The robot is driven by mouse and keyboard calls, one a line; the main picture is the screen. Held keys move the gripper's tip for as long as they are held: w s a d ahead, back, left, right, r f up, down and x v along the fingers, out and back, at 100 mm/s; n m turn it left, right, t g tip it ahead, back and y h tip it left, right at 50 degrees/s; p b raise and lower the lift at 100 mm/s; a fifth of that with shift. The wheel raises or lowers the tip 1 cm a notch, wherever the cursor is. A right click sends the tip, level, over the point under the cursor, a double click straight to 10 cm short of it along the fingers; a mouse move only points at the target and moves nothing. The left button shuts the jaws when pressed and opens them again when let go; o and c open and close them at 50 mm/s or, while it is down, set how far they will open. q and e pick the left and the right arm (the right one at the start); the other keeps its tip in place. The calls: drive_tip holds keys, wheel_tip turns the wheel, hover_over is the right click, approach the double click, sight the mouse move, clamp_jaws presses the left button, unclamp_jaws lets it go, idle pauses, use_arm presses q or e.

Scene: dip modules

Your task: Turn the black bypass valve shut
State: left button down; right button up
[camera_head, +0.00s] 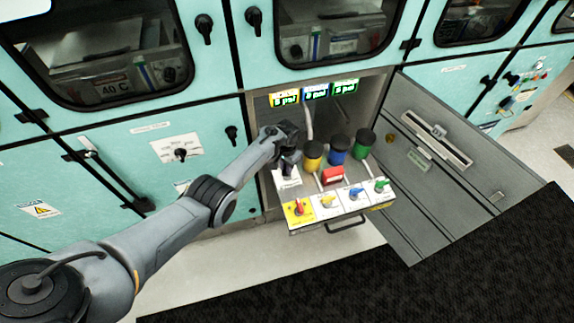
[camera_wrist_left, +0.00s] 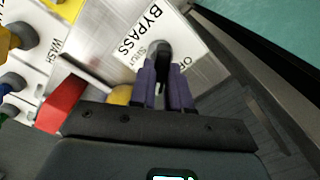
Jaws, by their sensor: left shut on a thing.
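The black bypass valve (camera_wrist_left: 158,48) is in the left wrist view, on a white plate (camera_wrist_left: 128,40) marked BYPASS, with "Shut" and a partly hidden "OP..." label. My left gripper (camera_wrist_left: 163,80) has its two purple fingers on either side of the valve's handle and is shut on it. The fingers hide part of the handle, so its exact angle is hard to tell. In the head view my left gripper (camera_head: 289,163) is over the left end of the drawer, above the white plate (camera_head: 287,180). The valve is hidden there. My right gripper is not in view.
The pulled-out drawer (camera_head: 345,207) carries yellow (camera_head: 312,155), blue (camera_head: 335,152) and green (camera_head: 361,147) canisters, a red block (camera_head: 332,175) and several coloured knobs along its front. An open grey door (camera_head: 440,180) stands to the right. Teal cabinets surround the opening.

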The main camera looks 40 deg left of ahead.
use_arm(q)
drive_tip(key=m, duration=0.3)
drive_tip(key=shift+m, duration=1.8)
drive_tip(key=c, duration=1.1)
unclamp_jaws()
